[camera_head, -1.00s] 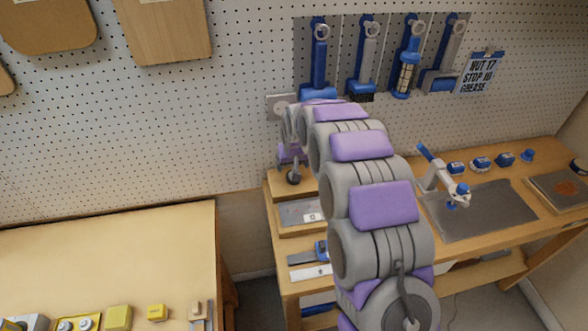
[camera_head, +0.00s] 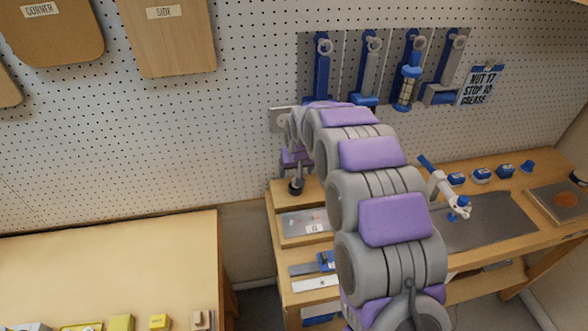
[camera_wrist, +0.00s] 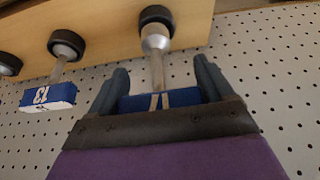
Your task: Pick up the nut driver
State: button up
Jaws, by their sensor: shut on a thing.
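In the wrist view, my gripper (camera_wrist: 162,82) is closed around the blue handle (camera_wrist: 182,98) of a nut driver, which has white marks I cannot read. Its metal shaft (camera_wrist: 157,65) runs up to a wider silver end (camera_wrist: 155,38) at a black ring (camera_wrist: 157,20) on the wooden rack. I cannot tell whether that end is still inside the ring. A second driver (camera_wrist: 48,95), blue and marked 13, hangs from the rack to the left, apart from my fingers. In the head view, my arm hides most of the gripper and the held driver.
The wooden rack (camera_wrist: 105,28) crosses above the gripper, close to the pegboard (camera_wrist: 285,85). The workbench (camera_head: 395,180) stands below, and a table (camera_head: 110,260) is at left.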

jog(key=s+d+r+p, duration=0.1)
jog(key=s+d+p, duration=0.1)
jog(key=s+d, duration=0.6)
jog(key=s, duration=0.4)
jog(key=shift+s+d+r, duration=0.15)
jog(key=shift+s+r, duration=0.1)
jog(key=shift+s, duration=0.05)
